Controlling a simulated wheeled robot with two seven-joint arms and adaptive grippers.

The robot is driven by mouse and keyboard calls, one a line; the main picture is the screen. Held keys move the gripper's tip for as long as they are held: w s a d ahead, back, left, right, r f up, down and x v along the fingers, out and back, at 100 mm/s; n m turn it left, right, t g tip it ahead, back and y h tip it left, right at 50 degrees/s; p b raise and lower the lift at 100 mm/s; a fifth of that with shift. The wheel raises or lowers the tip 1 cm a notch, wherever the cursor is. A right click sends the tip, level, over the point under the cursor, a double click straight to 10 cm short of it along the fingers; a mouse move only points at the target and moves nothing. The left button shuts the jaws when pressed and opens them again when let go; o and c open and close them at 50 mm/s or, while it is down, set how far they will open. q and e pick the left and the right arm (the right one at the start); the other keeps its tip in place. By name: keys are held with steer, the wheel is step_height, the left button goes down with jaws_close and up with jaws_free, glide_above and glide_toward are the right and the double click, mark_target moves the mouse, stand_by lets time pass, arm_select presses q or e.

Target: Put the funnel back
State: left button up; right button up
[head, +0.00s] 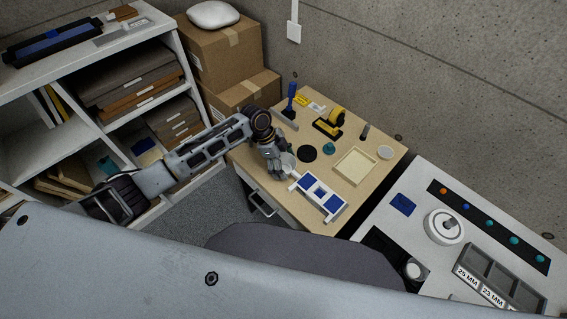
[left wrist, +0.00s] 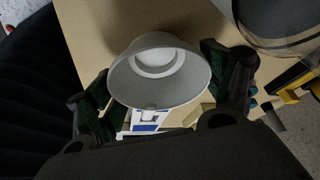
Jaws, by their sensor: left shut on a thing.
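My left gripper (head: 281,170) is over the left front part of the wooden desk (head: 262,153). It is shut on a pale grey funnel (head: 289,160). In the left wrist view the funnel (left wrist: 160,88) sits between the two fingers of the gripper (left wrist: 163,98), its wide mouth facing the camera. In the head view the gripper hides part of the funnel. I cannot tell how far it is above the desk. My right gripper is not in view.
Beside the gripper lie a black disc (head: 306,152) and a white-and-blue rack (head: 318,194). A teal piece (head: 329,148), a shallow wooden tray (head: 355,166) and a yellow-black dispenser (head: 327,128) stand farther right. Cardboard boxes (head: 224,58) are behind; a white bench (head: 420,185) is at right.

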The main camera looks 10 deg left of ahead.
arm_select(q)
steer(key=shift+f, duration=0.15)
steer(key=o, duration=1)
steer(key=shift+c, duration=0.2)
steer(key=v, duration=1.2)
